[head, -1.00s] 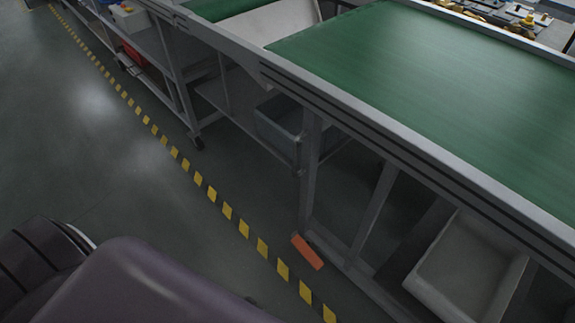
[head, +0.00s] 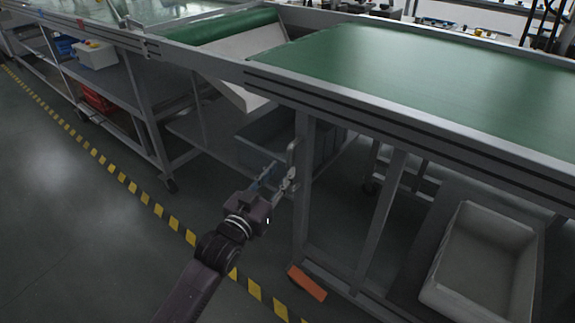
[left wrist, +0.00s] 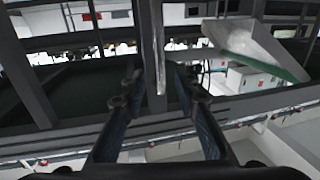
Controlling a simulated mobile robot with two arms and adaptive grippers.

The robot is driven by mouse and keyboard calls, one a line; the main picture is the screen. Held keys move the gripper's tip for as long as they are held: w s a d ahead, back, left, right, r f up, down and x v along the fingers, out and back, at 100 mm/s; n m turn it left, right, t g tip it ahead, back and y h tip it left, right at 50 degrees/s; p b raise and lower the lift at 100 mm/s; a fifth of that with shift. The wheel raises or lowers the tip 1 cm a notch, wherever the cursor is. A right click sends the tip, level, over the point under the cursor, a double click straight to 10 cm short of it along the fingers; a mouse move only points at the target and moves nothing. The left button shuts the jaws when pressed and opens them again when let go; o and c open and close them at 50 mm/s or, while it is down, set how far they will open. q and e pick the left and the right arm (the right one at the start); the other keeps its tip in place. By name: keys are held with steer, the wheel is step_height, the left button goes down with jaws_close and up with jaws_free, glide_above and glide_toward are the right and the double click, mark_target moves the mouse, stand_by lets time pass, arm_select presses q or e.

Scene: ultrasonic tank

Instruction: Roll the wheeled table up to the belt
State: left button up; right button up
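A long frame with a green top (head: 400,62) stands at the right. A caster under it cannot be made out, but an orange pedal-like piece (head: 306,283) sits at the foot of its near post. A short upright handle (head: 291,156) is on that post. A second green belt section (head: 222,27) with a pale chute lies to its left. My left gripper (head: 277,180) is open beside the handle. In the left wrist view, a light upright bar (left wrist: 158,55) shows between the open fingers (left wrist: 160,85); contact cannot be told. My right gripper is not in view.
A shelved bench on casters (head: 150,128) stands at the left with a white box (head: 97,56) and a red bin (head: 97,99). A pale bin (head: 484,262) sits low at the right. Yellow-black floor tape (head: 160,210) runs along the front. The floor at left is clear.

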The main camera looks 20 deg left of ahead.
mark_target(289, 163)
arm_select(q)
steer(key=w, duration=0.4)
steer(key=w+d+b, duration=0.1)
steer(key=w, duration=0.1)
steer(key=shift+f, duration=0.1)
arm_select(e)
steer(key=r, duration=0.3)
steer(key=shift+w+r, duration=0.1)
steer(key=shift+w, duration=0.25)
arm_select(q)
jaws_close()
